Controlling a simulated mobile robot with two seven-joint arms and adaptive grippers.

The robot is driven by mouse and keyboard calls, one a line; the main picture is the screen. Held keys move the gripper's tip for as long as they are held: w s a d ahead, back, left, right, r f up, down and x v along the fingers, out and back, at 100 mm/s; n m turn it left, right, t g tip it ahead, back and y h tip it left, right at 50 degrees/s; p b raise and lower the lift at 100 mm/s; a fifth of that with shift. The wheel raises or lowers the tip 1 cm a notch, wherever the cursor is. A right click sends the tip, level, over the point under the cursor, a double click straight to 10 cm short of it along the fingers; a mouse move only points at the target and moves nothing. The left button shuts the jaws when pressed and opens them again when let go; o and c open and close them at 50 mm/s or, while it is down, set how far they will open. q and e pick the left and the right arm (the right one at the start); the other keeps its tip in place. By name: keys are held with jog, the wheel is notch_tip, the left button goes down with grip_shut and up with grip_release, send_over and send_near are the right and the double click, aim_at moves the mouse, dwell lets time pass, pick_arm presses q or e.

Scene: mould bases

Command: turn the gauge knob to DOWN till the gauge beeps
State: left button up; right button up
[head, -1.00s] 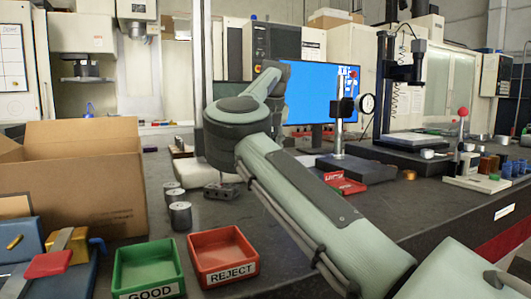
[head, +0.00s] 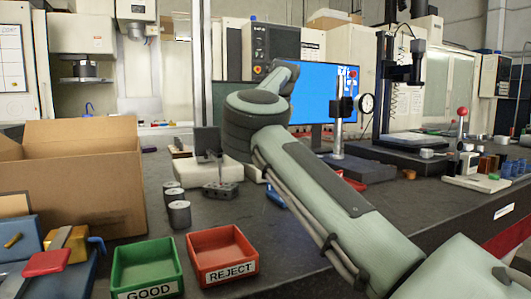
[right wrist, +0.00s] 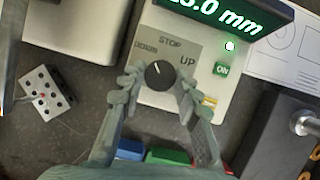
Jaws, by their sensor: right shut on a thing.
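In the right wrist view, the gauge (right wrist: 172,100) is a pale box with a lit green display (right wrist: 222,18), cut off at the top, ending in ".0 mm". Its dark round knob (right wrist: 158,74) has a white pointer line that leans up and left, on the DOWN and STOP side. The labels DOWN, STOP and UP run around the knob. My right gripper (right wrist: 159,82) is shut on the knob, a finger on each side. In the head view my right arm hides the gripper and knob. My left gripper is in neither view.
A block with holes (right wrist: 47,92) lies left of the gauge, near a white block (right wrist: 72,28). In the head view, the green GOOD bin (head: 147,268), red REJECT bin (head: 223,257), cardboard box (head: 85,180) and metal cylinders (head: 180,215) stand at the left.

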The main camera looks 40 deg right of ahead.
jog(key=o, duration=1.2)
jog(key=shift+c, duration=0.2)
jog(key=v, duration=1.2)
